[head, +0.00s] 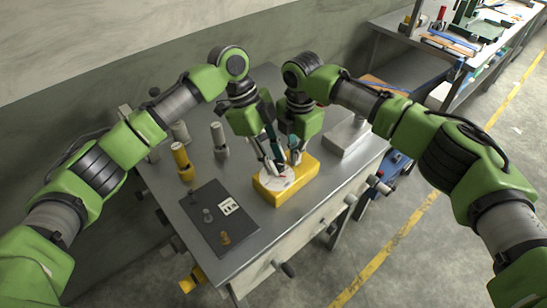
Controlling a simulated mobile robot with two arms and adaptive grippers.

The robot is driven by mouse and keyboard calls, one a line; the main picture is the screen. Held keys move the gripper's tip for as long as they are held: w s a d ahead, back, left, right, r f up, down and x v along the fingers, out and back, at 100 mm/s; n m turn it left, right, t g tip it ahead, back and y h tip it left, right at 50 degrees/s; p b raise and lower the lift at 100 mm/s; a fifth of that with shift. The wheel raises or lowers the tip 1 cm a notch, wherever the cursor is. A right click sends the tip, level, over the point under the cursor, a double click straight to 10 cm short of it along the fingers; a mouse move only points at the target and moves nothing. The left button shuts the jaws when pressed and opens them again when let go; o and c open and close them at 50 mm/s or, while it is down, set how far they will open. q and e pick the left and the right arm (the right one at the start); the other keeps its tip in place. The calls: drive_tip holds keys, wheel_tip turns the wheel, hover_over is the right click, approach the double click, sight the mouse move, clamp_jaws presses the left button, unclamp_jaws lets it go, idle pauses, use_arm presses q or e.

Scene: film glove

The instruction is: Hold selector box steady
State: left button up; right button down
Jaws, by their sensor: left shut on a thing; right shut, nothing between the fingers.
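The selector box (268,193) is a yellow block with a pale round dial face (276,179) on top. It rests on the grey metal table. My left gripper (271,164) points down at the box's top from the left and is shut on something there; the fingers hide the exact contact. My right gripper (291,160) is close beside it over the box's far right part, shut with nothing between its fingers. A small dark blue part shows by the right fingertips. The two grippers partly hide the dial.
A dark mat (208,228) with small knobs and a white label lies left of the box. A yellow cylinder (182,160) and grey cylinders (219,138) stand behind it. Bare table lies in front of the box.

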use_arm(q)
drive_tip(key=o, duration=1.1)
drive_tip(key=shift+s+d, duration=0.1)
drive_tip(key=shift+s, duration=0.1)
drive_tip(key=shift+w, duration=0.1)
drive_tip(key=shift+a+r, duration=0.2)
drive_tip(key=shift+r, duration=0.1)
drive_tip(key=v, duration=1.1)
drive_tip(key=shift+r, duration=0.2)
